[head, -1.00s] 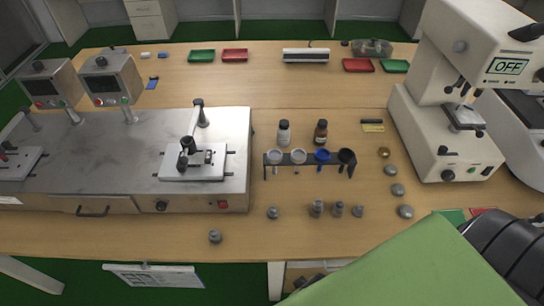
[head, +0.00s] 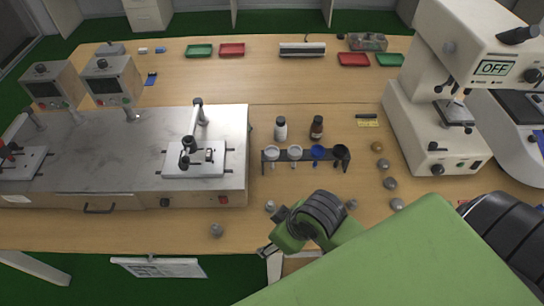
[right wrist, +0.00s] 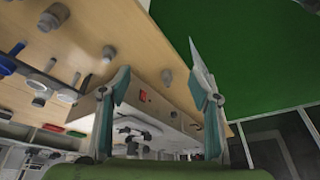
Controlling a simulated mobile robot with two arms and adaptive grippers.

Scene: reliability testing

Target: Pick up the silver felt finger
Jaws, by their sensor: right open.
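Several small silver-grey pieces stand along the front of the wooden table. One piece (head: 216,230) is by the front edge and another (head: 270,206) is beside my right arm. I cannot tell which is the silver felt finger. My right gripper (head: 266,249) is low at the table's front edge, mostly hidden behind my green arm links. In the right wrist view my right gripper (right wrist: 158,55) has its two fingers spread, with nothing between them. A grey piece (right wrist: 167,77) shows beyond the fingers, and another (right wrist: 107,52) stands farther left. My left gripper is not in view.
A black rack (head: 305,160) with several cups stands behind the pieces, with two bottles behind it. A steel-topped tester (head: 80,150) fills the left, and a white machine (head: 430,130) stands right. Round weights (head: 390,183) lie beside it.

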